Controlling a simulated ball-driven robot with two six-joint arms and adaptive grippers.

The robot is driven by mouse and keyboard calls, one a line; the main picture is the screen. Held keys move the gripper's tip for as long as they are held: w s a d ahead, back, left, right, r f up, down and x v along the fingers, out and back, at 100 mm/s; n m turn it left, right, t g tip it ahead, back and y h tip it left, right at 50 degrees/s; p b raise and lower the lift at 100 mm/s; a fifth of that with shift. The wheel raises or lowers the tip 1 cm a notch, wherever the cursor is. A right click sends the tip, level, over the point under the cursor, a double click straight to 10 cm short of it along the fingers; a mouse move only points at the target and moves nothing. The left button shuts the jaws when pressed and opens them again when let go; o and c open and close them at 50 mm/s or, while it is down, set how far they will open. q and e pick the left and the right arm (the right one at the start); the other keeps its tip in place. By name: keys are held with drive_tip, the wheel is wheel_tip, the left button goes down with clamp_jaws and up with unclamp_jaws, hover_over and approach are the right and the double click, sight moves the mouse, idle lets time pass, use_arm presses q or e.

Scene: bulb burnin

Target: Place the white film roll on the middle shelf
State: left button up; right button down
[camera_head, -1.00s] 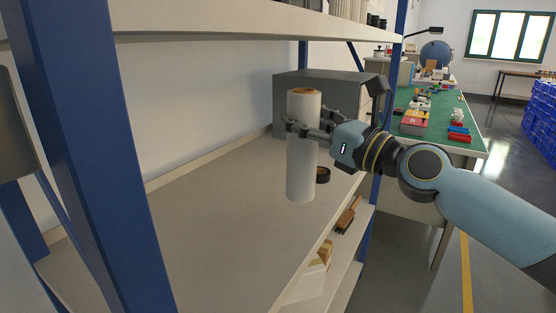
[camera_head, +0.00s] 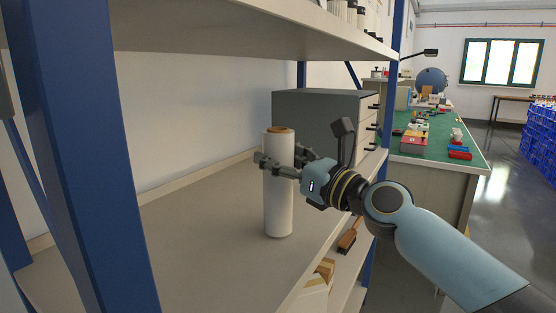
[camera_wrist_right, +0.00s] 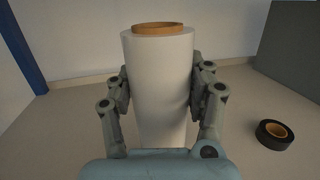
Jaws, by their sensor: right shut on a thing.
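The white film roll (camera_head: 278,205), with a brown core at its top, stands upright over the middle shelf (camera_head: 195,235). My right gripper (camera_head: 275,168) is shut around its upper half. In the right wrist view the film roll (camera_wrist_right: 160,85) sits between both fingers of the right gripper (camera_wrist_right: 160,92). The roll's lower end is over the shelf board; I cannot tell if it touches. My left gripper is not in view.
A grey drawer cabinet (camera_head: 315,120) stands behind the roll on the shelf. A black tape roll (camera_wrist_right: 274,134) lies to the right in the wrist view. A blue post (camera_head: 85,150) rises at the left, and the upper shelf (camera_head: 215,35) is overhead. The shelf's left part is clear.

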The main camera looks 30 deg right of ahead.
drive_tip(key=shift+f, duration=0.15)
drive_tip(key=c, duration=0.5)
unclamp_jaws()
drive_tip(key=shift+r, duration=0.2)
drive_tip(key=b+v, duration=0.3)
drive_tip(key=v, duration=0.9)
drive_tip(key=shift+a, duration=0.1)
